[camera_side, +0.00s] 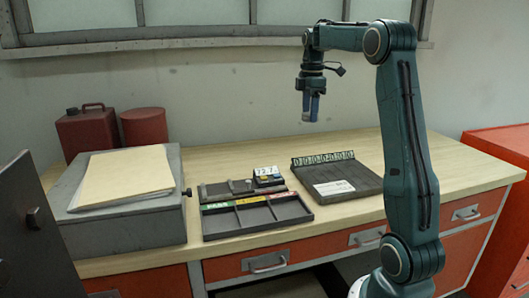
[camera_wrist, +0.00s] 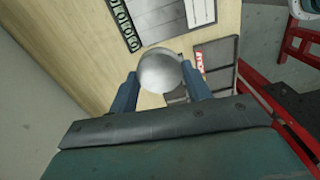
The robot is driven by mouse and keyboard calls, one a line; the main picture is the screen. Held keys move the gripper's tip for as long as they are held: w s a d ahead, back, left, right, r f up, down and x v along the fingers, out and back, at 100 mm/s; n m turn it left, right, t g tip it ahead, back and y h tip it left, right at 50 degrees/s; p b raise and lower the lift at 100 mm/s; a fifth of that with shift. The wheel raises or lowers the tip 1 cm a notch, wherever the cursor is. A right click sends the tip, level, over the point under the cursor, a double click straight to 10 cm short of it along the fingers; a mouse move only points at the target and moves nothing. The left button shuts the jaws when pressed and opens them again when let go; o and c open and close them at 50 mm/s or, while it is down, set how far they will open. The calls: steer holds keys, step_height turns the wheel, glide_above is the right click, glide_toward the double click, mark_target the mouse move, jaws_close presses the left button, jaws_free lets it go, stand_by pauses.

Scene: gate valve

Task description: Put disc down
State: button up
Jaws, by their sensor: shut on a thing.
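My gripper (camera_side: 311,118) hangs pointing down, well above the back of the bench. In the wrist view its two blue fingers (camera_wrist: 160,85) are shut on a round, shiny silver disc (camera_wrist: 160,70). In the side view the disc is too small to make out between the fingers. A dark three-compartment tray (camera_side: 256,214) with green, yellow and red labels lies on the bench, and part of it shows in the wrist view (camera_wrist: 218,62). To its right is a dark board (camera_side: 343,187) with a row of ringed slots and a white card; it also shows in the wrist view (camera_wrist: 148,32).
A grey fixture (camera_side: 232,190) and a small display box (camera_side: 268,175) sit behind the tray. A grey box (camera_side: 128,220) with papers on top, and red cans (camera_side: 88,130), stand at left. Bare wooden bench (camera_side: 450,165) lies right of the board.

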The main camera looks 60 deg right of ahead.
steer(key=m, duration=0.1)
steer(key=a+m, duration=0.1)
steer(key=m, duration=0.2)
steer(key=shift+w+a+f, duration=0.2)
steer(key=shift+w+f, duration=0.1)
steer(key=shift+w, duration=0.05)
steer(key=a+m, duration=0.1)
steer(key=m, duration=0.3)
steer(key=w+a+f+m, duration=0.1)
steer(key=m, duration=0.3)
steer(key=a+f+m, duration=0.1)
steer(key=m, duration=0.3)
steer(key=shift+w+a, duration=0.25)
steer(key=shift+a, duration=0.15)
steer(key=shift+w, duration=0.1)
